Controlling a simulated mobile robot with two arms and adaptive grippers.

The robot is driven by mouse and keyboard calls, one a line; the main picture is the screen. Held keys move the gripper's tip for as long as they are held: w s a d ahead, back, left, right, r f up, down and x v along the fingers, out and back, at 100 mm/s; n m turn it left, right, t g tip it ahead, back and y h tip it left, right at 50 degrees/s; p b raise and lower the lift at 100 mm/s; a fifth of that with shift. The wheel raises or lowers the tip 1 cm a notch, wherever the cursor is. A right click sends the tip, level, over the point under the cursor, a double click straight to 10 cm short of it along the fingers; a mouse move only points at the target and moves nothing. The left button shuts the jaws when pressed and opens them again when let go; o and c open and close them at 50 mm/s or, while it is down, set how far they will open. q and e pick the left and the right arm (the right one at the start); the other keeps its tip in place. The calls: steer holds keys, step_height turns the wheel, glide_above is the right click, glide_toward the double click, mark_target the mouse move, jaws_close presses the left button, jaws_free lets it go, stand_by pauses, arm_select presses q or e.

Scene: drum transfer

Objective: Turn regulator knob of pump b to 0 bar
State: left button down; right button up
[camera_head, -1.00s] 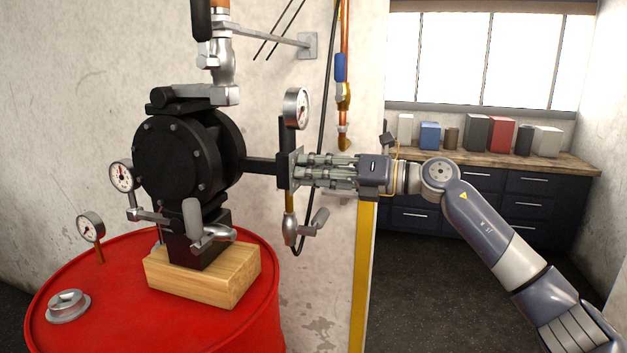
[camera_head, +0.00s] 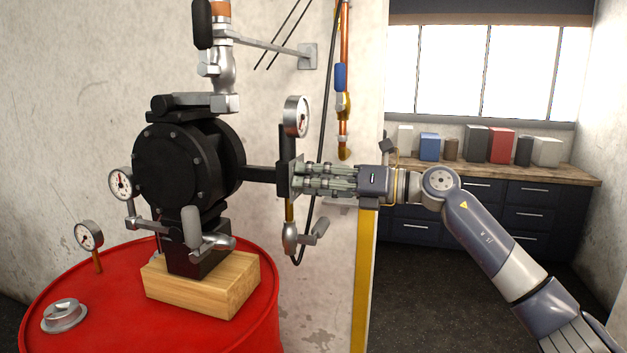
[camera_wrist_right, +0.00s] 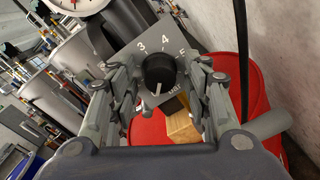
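The regulator knob (camera_wrist_right: 160,72) is a black round knob with a white mark, seen on a grey scale plate (camera_wrist_right: 140,45) in the right wrist view. The numbers 3 and 4 show beside it; the mark points down, away from them. My right gripper (camera_head: 299,181) is in front of the plate in the head view, its fingers hiding the knob there. In the wrist view its fingers stand on both sides of the knob, apart from it. A gauge (camera_head: 296,116) sits above the regulator; its reading is too small to tell. My left gripper is not in view.
The black pump (camera_head: 180,165) stands on a wooden block (camera_head: 205,285) on a red drum (camera_head: 130,325). A valve with a grey lever (camera_head: 318,229) hangs below the regulator. A copper pipe (camera_head: 344,120) runs behind, and a wall is close.

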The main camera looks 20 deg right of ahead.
steer(key=v, duration=1.2)
steer(key=shift+f, duration=0.1)
